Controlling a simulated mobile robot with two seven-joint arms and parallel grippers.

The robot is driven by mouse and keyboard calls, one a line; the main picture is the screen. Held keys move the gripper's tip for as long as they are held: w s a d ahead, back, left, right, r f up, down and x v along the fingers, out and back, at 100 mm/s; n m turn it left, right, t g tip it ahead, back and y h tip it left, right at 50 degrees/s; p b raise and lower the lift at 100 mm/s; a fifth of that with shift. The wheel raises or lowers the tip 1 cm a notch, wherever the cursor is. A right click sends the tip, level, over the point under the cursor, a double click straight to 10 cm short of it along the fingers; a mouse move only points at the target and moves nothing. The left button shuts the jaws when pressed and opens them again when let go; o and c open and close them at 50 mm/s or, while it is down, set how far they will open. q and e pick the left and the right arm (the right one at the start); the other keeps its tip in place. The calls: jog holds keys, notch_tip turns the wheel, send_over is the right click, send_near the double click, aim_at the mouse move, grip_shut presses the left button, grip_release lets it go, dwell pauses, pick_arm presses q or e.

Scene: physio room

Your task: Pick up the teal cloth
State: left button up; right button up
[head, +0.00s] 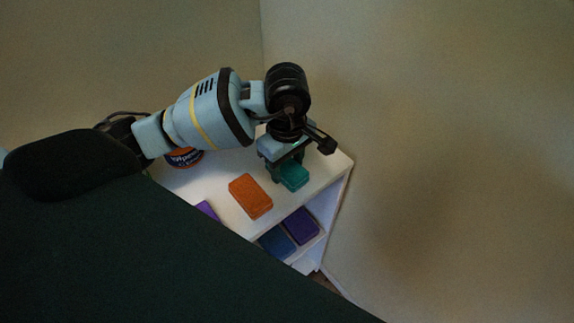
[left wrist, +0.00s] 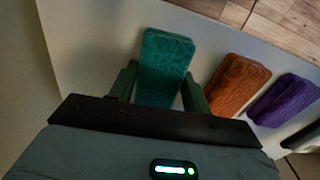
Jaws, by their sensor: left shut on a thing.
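The teal cloth (head: 293,176) is a folded block on the white shelf top, near its right corner. In the left wrist view the teal cloth (left wrist: 165,62) lies between the two fingers. My left gripper (head: 285,170) reaches down over it and is shut on it. In the left wrist view, my left gripper (left wrist: 160,88) has one finger at each side of the cloth. The cloth looks to be at or just above the shelf top; I cannot tell which. My right gripper is in neither view.
An orange folded cloth (head: 250,196) lies beside the teal one, with a purple cloth (head: 208,210) farther along. A tub with an orange and blue label (head: 184,157) stands behind. The white shelf unit (head: 335,166) holds blue and purple cloths (head: 301,225) lower down. Walls close in behind.

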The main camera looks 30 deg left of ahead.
aim_at(287, 165)
pick_arm(q)
jog(key=shift+r, duration=0.5)
notch_tip(287, 165, up, 3)
jog(key=shift+f, duration=0.15)
jog(key=s+d, duration=0.3)
jog(key=s, duration=0.4)
jog(key=s+d+r, duration=0.1)
jog(key=s+d, duration=0.2)
jog(key=s, duration=0.5)
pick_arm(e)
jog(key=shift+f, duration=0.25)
pick_arm(q)
jog(key=shift+r, duration=0.1)
